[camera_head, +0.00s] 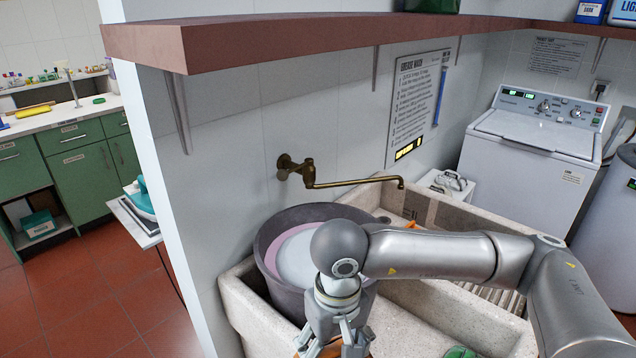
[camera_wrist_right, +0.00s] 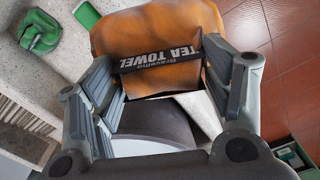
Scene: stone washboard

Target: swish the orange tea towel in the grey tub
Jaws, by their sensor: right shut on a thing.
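My right gripper (camera_head: 338,345) reaches down in front of the grey tub (camera_head: 275,280) at the bottom of the head view. It is shut on the orange tea towel (camera_wrist_right: 150,45), whose dark band reads "TEA TOWEL" between the fingers in the right wrist view. Only a small orange piece of the towel shows beside the fingers in the head view. The tub stands in the stone sink and holds pale, sudsy water (camera_head: 293,255). Its dark rim (camera_wrist_right: 155,115) shows below the towel in the right wrist view. My left gripper is not in view.
A brass tap (camera_head: 350,183) sticks out from the wall behind the tub. The stone sink (camera_head: 410,315) has a ribbed washboard part. A green cloth-like thing (camera_wrist_right: 40,32) and a green block (camera_wrist_right: 86,14) lie on the stone. A washing machine (camera_head: 535,130) stands at right.

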